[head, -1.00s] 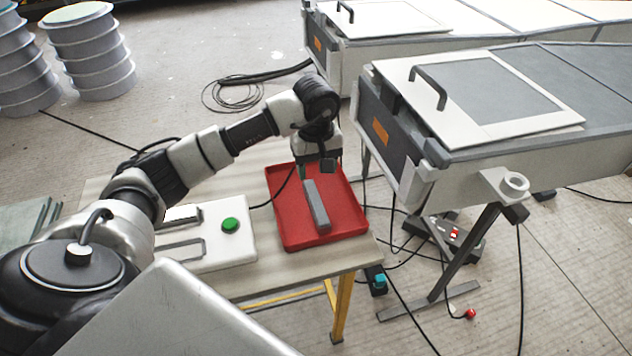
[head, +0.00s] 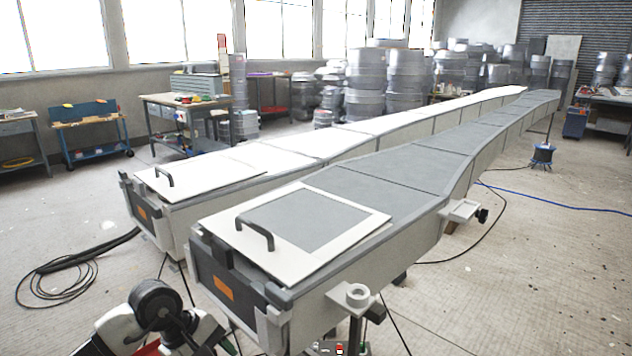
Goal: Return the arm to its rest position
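Part of my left arm (head: 157,306) shows at the bottom left of the head view, a black joint with white links bent over. Its gripper is below the picture edge or hidden, so its fingers do not show. My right arm and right gripper are not in view. A small strip of the red tray (head: 148,348) shows behind the arm at the bottom edge. The rest of the tray is out of view.
Two long moulds run away from me: a grey-topped one (head: 400,165) and a white-topped one (head: 330,143) behind it. Each has a handled lid at the near end. A coiled black hose (head: 62,275) lies on the floor at left. Benches and metal drums stand at the back.

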